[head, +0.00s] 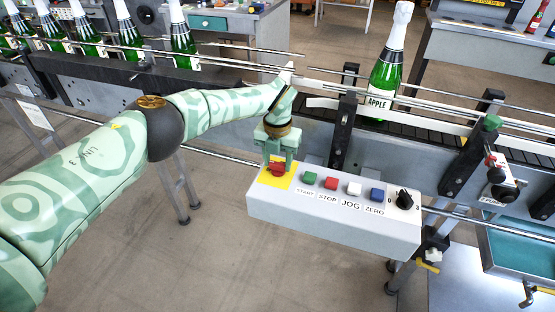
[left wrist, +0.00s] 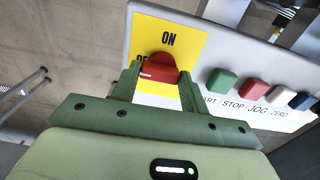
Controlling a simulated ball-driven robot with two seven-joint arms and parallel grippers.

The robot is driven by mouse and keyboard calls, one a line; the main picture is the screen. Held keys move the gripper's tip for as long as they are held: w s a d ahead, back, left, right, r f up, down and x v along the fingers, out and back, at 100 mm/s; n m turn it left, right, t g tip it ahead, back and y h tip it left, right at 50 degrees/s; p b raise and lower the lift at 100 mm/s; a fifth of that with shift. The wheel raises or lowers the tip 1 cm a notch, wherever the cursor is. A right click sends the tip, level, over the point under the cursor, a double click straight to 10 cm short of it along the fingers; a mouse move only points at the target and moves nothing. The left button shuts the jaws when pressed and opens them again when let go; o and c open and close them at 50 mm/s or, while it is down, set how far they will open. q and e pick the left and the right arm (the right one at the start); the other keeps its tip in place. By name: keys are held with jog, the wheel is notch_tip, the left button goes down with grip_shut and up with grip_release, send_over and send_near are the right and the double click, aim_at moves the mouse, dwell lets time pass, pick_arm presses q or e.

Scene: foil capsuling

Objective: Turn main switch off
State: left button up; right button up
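The main switch is a red rotary knob (head: 277,169) on a yellow plate (head: 289,182) at the left end of the white control box. The left wrist view shows the knob (left wrist: 158,68) below the word ON, with a white mark near its lower left end. Other lettering left of the knob is partly hidden by a finger. My left gripper (head: 278,164) points down over the plate. Its two green fingers (left wrist: 159,76) stand on either side of the knob and appear to touch its ends. My right gripper is not in view.
The control box (head: 320,217) also carries green START (head: 310,177), red STOP (head: 331,183), white JOG and blue ZERO buttons and a black dial (head: 404,198). A conveyor with rails and a green bottle (head: 385,75) runs behind it. Open floor lies in front.

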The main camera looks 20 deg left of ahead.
aim_at(278, 163)
pick_arm(q)
jog(key=o, duration=0.4)
jog(key=shift+c, duration=0.2)
notch_tip(278, 163, up, 16)
jog(key=p, duration=0.3)
jog(key=shift+r, duration=0.15)
